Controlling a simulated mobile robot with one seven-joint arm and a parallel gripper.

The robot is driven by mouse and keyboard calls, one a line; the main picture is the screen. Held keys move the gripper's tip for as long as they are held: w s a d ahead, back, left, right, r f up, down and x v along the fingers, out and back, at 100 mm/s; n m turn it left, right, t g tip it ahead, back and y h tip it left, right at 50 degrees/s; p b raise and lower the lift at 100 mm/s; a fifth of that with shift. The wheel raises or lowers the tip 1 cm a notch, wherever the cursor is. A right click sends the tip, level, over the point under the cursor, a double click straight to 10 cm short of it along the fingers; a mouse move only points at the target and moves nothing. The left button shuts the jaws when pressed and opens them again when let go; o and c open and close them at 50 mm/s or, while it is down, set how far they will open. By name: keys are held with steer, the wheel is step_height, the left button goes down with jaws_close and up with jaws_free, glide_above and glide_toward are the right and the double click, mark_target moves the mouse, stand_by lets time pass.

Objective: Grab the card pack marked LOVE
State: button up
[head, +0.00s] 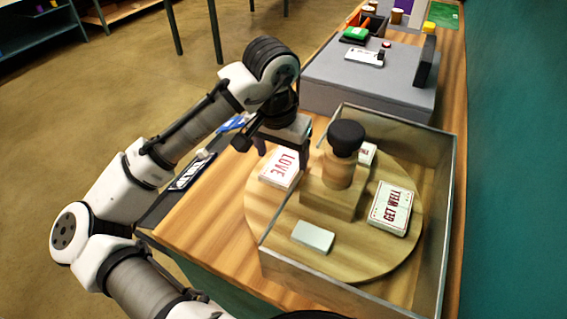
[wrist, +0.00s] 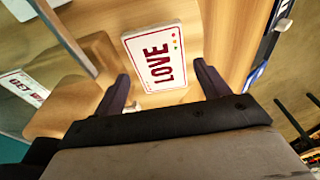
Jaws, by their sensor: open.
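The card pack marked LOVE (head: 279,169) is white with red letters and lies on the round wooden turntable (head: 257,215), at its left side, outside the grey-edged box wall. In the wrist view the LOVE pack (wrist: 156,57) lies ahead, between the lines of my two fingers. My gripper (head: 282,150) is open and empty, close above the pack in the head view. Its fingers also show in the wrist view (wrist: 164,88), one on each side of the pack's near end. I cannot tell the exact height gap.
A GET WELL pack (head: 391,208), a blank pale pack (head: 313,236) and a partly hidden pack (head: 367,153) lie on the turntable around a wooden block with a black knob (head: 346,138). Low walls (head: 442,200) enclose the turntable's right part. A grey platform (head: 345,85) stands behind.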

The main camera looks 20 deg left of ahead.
mark_target(283, 167)
steer(key=shift+w+f, duration=0.2)
steer(key=shift+f, duration=1.1)
steer(key=c, duration=0.8)
steer(key=shift+r, duration=0.15)
